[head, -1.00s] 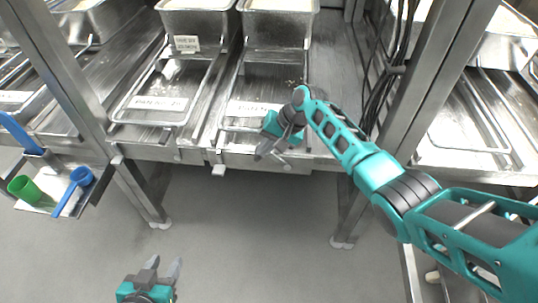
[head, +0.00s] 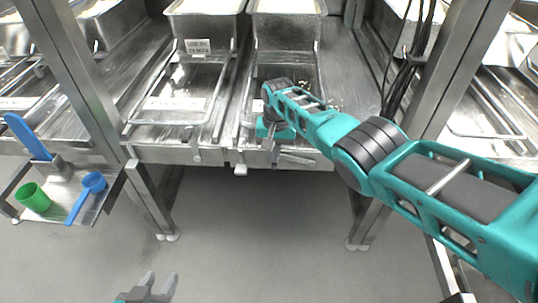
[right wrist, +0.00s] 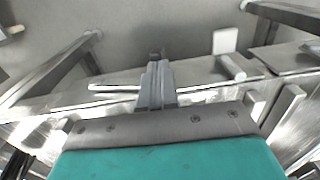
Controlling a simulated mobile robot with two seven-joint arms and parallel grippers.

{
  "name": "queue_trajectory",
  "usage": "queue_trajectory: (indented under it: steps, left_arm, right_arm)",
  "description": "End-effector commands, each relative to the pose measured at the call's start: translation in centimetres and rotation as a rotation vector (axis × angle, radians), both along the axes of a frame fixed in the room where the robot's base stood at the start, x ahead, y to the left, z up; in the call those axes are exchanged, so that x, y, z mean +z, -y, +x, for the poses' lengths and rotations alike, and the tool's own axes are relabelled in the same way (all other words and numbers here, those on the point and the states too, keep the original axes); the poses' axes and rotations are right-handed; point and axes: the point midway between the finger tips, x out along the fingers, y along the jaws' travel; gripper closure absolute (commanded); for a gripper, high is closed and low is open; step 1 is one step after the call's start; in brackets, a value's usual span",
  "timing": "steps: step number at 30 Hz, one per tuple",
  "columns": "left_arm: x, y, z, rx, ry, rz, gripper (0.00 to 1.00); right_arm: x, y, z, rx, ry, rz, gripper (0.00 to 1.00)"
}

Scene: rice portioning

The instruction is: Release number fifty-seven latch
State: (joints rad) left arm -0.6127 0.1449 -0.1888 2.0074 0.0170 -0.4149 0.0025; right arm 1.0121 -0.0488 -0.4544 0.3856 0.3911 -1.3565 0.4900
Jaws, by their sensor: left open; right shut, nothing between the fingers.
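My right gripper (head: 290,160) is at the front edge of the metal rack, below the tray bay right of centre, with its fingers shut and empty. In the right wrist view its fingers (right wrist: 157,75) are together, near a thin metal rod (right wrist: 113,88) to their left. A latch-like metal tab (right wrist: 231,67) with a pale block (right wrist: 225,41) stands apart to their right. In the head view a pale tab (head: 240,170) sticks out from the front edge. No number fifty-seven is readable. My left gripper (head: 160,278) is open and empty over the floor.
Metal bins (head: 289,27) stand at the back above wire-framed trays (head: 172,122). A side shelf (head: 104,205) at left holds a green cup (head: 33,197) and a blue scoop (head: 93,183). Rack posts (head: 425,85) flank the bay. The floor (head: 260,235) in front is clear.

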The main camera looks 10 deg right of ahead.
Motion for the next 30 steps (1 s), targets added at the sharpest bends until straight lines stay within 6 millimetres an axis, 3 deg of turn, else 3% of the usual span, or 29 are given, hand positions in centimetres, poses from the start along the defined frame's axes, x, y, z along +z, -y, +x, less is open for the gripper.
queue_trajectory:
  steps: [12, 30]
  left_arm:
    - [-1.4, 1.4, 0.8, -0.029, 0.008, -0.021, 0.57]
    - [-1.9, 1.4, 0.9, -0.027, 0.015, -0.022, 0.57]
  right_arm:
    - [-2.7, -0.1, 0.4, 0.0, -0.001, -0.006, 1.0]
    - [-3.5, -0.4, 0.3, 0.0, -0.003, -0.005, 1.0]
